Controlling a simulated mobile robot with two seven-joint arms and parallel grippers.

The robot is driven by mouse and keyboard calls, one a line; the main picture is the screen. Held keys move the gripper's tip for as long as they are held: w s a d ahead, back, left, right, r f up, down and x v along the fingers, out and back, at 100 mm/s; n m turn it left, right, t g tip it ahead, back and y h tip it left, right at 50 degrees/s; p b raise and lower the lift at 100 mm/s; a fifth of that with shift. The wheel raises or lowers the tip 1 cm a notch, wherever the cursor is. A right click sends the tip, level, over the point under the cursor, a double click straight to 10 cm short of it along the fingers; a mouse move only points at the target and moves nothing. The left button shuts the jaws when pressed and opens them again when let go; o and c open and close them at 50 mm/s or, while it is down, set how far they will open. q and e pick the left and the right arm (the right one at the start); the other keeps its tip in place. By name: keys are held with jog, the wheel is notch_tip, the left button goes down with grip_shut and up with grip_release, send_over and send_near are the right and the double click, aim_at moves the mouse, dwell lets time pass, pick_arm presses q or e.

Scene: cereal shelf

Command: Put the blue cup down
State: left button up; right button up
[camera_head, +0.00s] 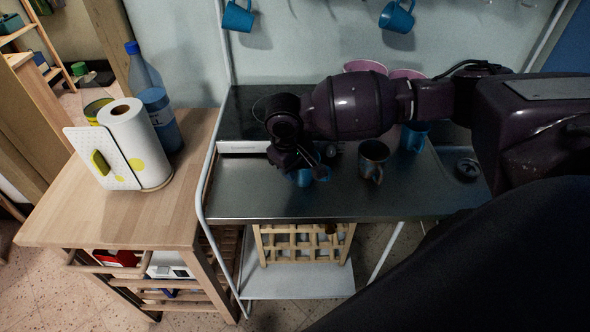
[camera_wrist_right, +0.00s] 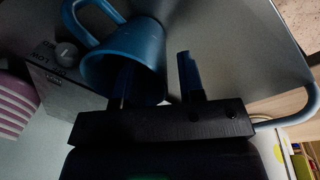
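The blue cup (camera_head: 303,178) is at the left part of the metal counter (camera_head: 290,205), partly hidden under my right gripper (camera_head: 308,166) in the head view. It also shows in the right wrist view (camera_wrist_right: 138,45), with its handle pointing away to the upper left. In that view my right gripper (camera_wrist_right: 155,85) has its fingers apart. One finger overlaps the cup's mouth and appears to be inside it. The other is outside the wall, with a visible gap. The cup appears to stand on the counter. My left gripper is in neither view.
A dark mug (camera_head: 372,160) and another blue cup (camera_head: 414,137) stand to the right. A dark hob (camera_head: 245,115) lies behind. Blue cups (camera_head: 238,16) hang on the wall. A wooden cart (camera_head: 110,215) with a paper roll (camera_head: 135,145) is at left. The counter's front is clear.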

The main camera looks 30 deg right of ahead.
notch_tip(320, 180, up, 10)
jog(key=a, duration=0.1)
jog(key=shift+s+a+r, duration=0.2)
jog(key=shift+a, duration=0.15)
dwell(0.3)
